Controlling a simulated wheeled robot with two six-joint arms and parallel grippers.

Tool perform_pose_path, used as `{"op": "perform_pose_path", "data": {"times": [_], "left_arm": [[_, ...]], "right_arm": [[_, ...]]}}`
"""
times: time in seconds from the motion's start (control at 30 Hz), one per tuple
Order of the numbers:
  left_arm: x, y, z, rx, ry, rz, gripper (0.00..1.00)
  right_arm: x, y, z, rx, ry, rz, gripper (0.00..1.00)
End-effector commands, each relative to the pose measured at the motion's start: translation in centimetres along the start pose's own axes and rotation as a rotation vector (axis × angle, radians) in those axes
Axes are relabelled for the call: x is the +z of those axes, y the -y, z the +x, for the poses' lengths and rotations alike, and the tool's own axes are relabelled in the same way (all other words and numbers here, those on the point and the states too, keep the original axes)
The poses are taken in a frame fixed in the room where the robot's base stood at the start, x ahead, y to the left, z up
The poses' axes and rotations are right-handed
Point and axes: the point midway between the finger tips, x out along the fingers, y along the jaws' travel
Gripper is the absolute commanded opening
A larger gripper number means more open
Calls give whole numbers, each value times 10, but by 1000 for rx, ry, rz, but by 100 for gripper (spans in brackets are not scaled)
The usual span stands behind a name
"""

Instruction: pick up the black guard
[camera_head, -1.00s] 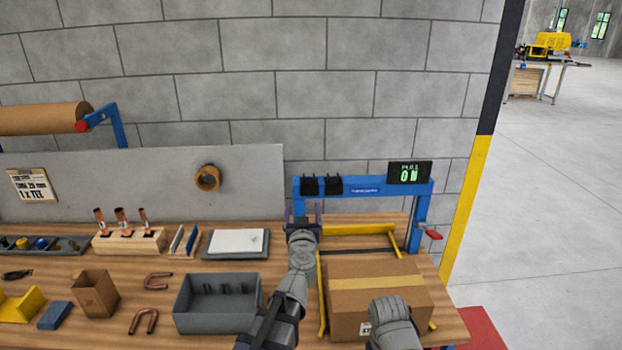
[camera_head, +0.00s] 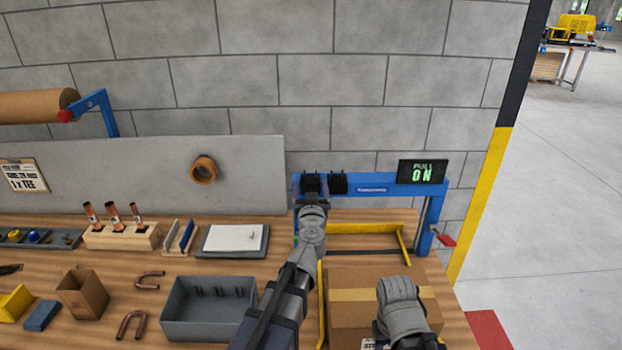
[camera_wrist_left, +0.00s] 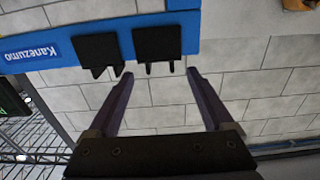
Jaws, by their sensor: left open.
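Two black guards hang side by side on the blue frame's top bar, a left one (camera_head: 311,182) and a right one (camera_head: 338,183). My left gripper (camera_head: 311,197) is open just in front of the left guard and partly overlaps its lower edge. In the left wrist view, the picture is turned over. There that same guard (camera_wrist_left: 158,42) lies just beyond the open fingertips (camera_wrist_left: 160,74), and the other guard (camera_wrist_left: 98,50) is to its left. Nothing shows between the fingers. A grey part of my right arm is over the cardboard box; its fingers do not show.
A grey bin (camera_head: 209,322) stands left of my left arm. The grey wall is close behind.

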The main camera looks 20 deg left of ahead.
Motion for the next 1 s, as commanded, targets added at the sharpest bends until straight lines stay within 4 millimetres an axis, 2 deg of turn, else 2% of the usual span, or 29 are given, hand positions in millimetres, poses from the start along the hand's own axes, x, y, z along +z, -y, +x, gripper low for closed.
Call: {"op": "perform_pose_path", "data": {"times": [0.03, 0.1, 0.33, 0.63, 0.9, 1.0], "left_arm": [[0, -1, 9, 0, 0, 0, 85], [0, 0, 14, 0, 0, 0, 85], [0, 0, 21, -1, 0, 0, 85], [0, -1, 62, -1, 0, 0, 85], [0, 0, 65, 0, 0, 0, 85], [0, 0, 65, 0, 0, 0, 74]], "right_arm": [[0, 0, 0, 0, 0, 0, 50], [0, 0, 0, 0, 0, 0, 50], [0, 0, 0, 0, 0, 0, 50], [0, 0, 0, 0, 0, 0, 50], [0, 0, 0, 0, 0, 0, 50], [0, 0, 0, 0, 0, 0, 50]]}}
